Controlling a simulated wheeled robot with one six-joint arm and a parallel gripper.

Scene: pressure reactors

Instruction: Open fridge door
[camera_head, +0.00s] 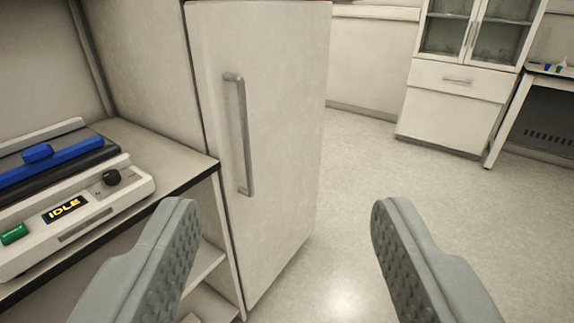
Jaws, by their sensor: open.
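The fridge door (285,120) is a tall off-white panel in the centre-left of the head camera view. It looks closed. Its grey vertical bar handle (243,140) is on the door's left side. My gripper (280,225) is open and empty, with its two grey textured fingers at the bottom of the view. The handle appears between the fingers in the picture, farther ahead and above the fingertips, nearer the left one. Nothing hides the handle.
A bench (195,168) with open shelves stands directly left of the fridge. A device (75,205) showing "IDLE" sits on it, with a blue-topped part behind. A white glass-fronted cabinet (450,110) and a table (517,105) stand at the back right. The floor right of the fridge is clear.

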